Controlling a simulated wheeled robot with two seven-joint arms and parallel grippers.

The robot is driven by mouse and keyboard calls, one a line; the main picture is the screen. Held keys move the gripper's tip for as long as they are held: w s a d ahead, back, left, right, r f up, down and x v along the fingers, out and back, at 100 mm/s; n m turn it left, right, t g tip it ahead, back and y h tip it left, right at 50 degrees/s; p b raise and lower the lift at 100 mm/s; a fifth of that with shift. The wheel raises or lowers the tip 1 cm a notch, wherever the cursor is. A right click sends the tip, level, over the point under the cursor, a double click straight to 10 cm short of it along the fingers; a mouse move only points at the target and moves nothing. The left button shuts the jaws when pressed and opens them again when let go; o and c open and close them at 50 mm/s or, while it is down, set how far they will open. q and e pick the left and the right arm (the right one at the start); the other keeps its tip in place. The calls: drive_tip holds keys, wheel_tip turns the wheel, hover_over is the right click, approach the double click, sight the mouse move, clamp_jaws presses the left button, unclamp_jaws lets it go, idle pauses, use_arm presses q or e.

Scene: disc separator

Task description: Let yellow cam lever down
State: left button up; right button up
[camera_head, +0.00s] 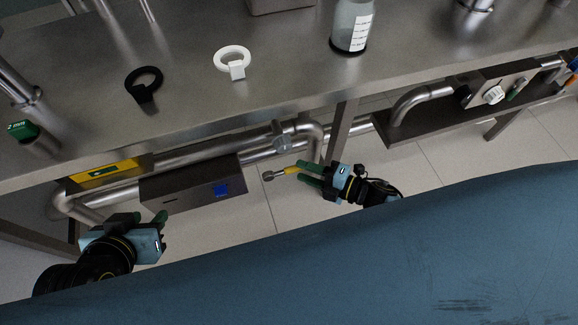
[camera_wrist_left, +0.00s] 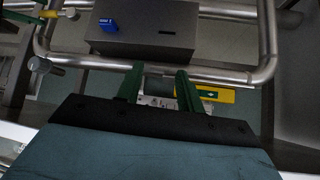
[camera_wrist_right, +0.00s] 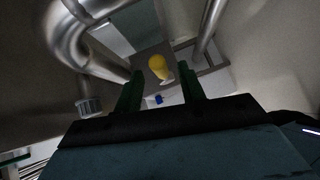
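The yellow cam lever (camera_head: 292,170) sticks out towards my right gripper, with a metal end (camera_head: 268,176) on its far side. My right gripper (camera_head: 308,177) has its green fingers at the lever. In the right wrist view the rounded yellow lever end (camera_wrist_right: 158,66) shows between the open fingers (camera_wrist_right: 159,85), with gaps to both sides. My left gripper (camera_head: 156,224) is open and empty, below and in front of the grey box. In the left wrist view its fingers (camera_wrist_left: 158,82) stand apart, and the lever's yellow handle (camera_wrist_left: 38,36) shows at the upper left.
A grey box (camera_head: 195,187) with a blue mark and a yellow panel (camera_head: 102,170) sit by the steel pipes under the bench (camera_head: 185,103). A valve fitting (camera_head: 281,136) is on the pipe. A black ring (camera_head: 144,84), white ring (camera_head: 233,62) and bottle (camera_head: 351,25) stand on the bench.

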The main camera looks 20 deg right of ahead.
sight(292, 168)
drive_tip(key=b+x, duration=0.1)
drive_tip(key=x, duration=0.3)
drive_tip(key=shift+w+a+f, duration=0.1)
drive_tip(key=shift+w+a, duration=0.05)
drive_tip(key=shift+a, duration=0.05)
use_arm(q)
drive_tip(key=w+d+r+t+h, duration=0.1)
drive_tip(key=w+d+r+t, duration=0.1)
drive_tip(key=w+r+t, duration=0.2)
drive_tip(key=shift+w+r+h, duration=0.15)
drive_tip(key=shift+r+h, duration=0.15)
drive_tip(key=shift+r, duration=0.05)
use_arm(e)
drive_tip(key=shift+w+a, duration=0.35)
use_arm(q)
drive_tip(key=shift+d, duration=0.1)
use_arm(e)
drive_tip(key=shift+c, duration=0.2)
clamp_jaws()
